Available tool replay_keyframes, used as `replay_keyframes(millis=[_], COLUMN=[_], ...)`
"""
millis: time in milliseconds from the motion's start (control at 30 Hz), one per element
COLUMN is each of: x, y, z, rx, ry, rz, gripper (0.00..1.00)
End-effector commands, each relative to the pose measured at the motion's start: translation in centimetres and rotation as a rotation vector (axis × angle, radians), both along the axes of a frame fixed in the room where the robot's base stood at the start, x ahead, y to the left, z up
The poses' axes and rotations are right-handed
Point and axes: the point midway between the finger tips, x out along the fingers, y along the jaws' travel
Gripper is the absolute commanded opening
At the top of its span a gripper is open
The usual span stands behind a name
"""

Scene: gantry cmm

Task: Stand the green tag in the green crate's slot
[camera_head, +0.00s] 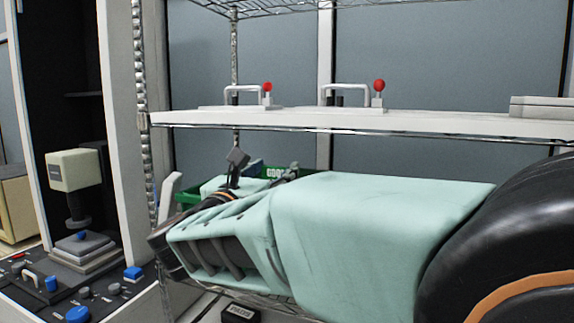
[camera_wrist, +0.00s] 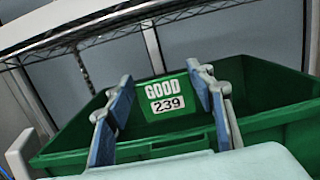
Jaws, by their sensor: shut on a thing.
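The green tag (camera_wrist: 166,97) carries the white word GOOD and a white label reading 239. In the wrist view it is upright and slightly tilted between the fingertips of my gripper (camera_wrist: 160,78), which is shut on it by its sides. The green crate (camera_wrist: 262,126) is open-topped and lies behind and around the tag in this view. A dark-edged, slot-like part (camera_wrist: 165,148) shows on its near rim, below the tag and partly hidden. In the head view, the crate (camera_head: 187,194) and tag (camera_head: 277,172) are mostly hidden behind my arm; my gripper (camera_head: 265,164) is there.
A white shelf (camera_head: 420,122) runs above the crate, with red-knobbed clamps (camera_head: 378,90) on it. A metal post (camera_head: 143,130) stands at the left. A measuring machine (camera_head: 75,170) and small blue-topped items (camera_head: 133,273) are farther left.

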Motion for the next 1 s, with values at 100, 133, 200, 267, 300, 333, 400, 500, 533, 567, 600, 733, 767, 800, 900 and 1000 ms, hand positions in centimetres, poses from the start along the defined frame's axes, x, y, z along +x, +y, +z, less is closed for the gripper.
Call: replay_keyframes(millis=[100, 133, 200, 267, 300, 333, 400, 500, 533, 567, 600, 733, 767, 800, 900, 1000], x=[0.0, 0.0, 0.0, 0.0, 0.0, 0.0, 0.0, 0.0, 0.0, 0.0, 0.0, 0.0, 0.0, 0.0, 0.0, 0.0], y=[0.0, 0.0, 0.0, 0.0, 0.0, 0.0, 0.0, 0.0, 0.0, 0.0, 0.0, 0.0, 0.0, 0.0, 0.0, 0.0], z=[-0.9, -1.0, -1.5, -1.8, -2.1, -2.2, -2.6, -3.2, -3.4, -3.7, -3.9, -4.4, -4.6, -4.7, -5.2, -5.5], rx=[-0.002, -0.002, -0.002, -0.002, -0.003, -0.003, -0.002, -0.001, -0.002, 0.0, -0.001, 0.001, 0.0, 0.0, 0.0, -0.001], ry=[0.001, 0.001, 0.001, 0.001, 0.001, 0.001, 0.0, -0.001, 0.0, -0.001, -0.002, -0.001, -0.001, -0.001, -0.001, -0.001], rz=[0.0, 0.0, 0.0, 0.0, 0.0, 0.0, 0.0, 0.0, 0.0, 0.0, 0.0, 0.0, 0.0, 0.0, 0.0, 0.0], gripper=[0.37, 0.37, 0.37, 0.37, 0.37, 0.37, 0.37, 0.37, 0.37, 0.37, 0.37, 0.37, 0.37, 0.37, 0.37, 0.37])
